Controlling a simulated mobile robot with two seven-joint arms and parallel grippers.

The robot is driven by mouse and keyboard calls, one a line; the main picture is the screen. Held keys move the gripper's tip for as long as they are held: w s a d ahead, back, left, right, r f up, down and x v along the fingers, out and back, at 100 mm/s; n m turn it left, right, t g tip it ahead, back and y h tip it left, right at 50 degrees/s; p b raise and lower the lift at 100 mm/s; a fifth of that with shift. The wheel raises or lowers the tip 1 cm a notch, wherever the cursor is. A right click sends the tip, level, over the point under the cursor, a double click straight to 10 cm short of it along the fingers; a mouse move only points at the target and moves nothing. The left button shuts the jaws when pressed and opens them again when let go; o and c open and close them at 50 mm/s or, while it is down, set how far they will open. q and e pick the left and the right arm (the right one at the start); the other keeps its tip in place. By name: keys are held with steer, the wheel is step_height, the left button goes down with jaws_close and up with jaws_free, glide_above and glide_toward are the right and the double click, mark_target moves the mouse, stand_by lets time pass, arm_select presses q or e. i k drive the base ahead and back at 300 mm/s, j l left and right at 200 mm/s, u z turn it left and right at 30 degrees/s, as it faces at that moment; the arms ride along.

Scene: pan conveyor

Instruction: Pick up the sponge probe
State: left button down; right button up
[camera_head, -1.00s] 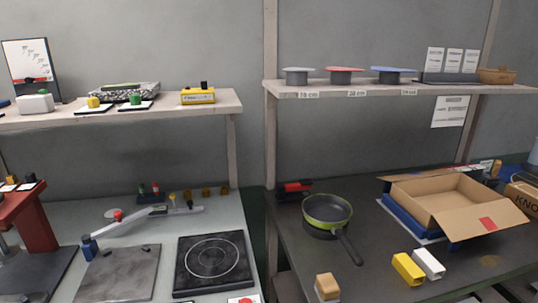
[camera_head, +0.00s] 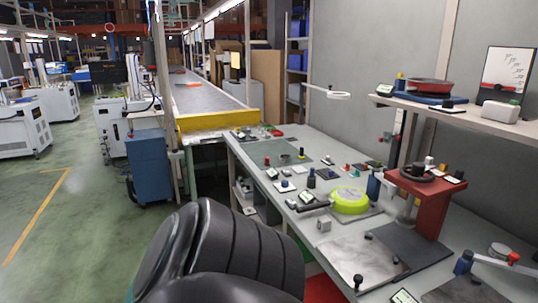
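I cannot pick out a sponge probe for certain among the small items on the grey workbench (camera_head: 300,143). Several small dark, red and green pieces stand on the bench's far half, too small to name. A dark cylindrical piece (camera_head: 311,178) stands upright near the bench middle. A lime-green round pan-like thing (camera_head: 350,201) lies on the bench, with a dark handle (camera_head: 314,207) pointing left. A large black ribbed arm part, probably mine, fills the bottom centre. Neither gripper shows.
A red stand (camera_head: 428,202) rises from the bench at right, below a wall shelf (camera_head: 458,116). A blue cabinet (camera_head: 149,165) stands left of the bench. A long conveyor (camera_head: 205,95) with a yellow end panel (camera_head: 219,120) runs back. The green floor at left is open.

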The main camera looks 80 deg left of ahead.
mark_target(301, 156)
steer(key=u, duration=2.35)
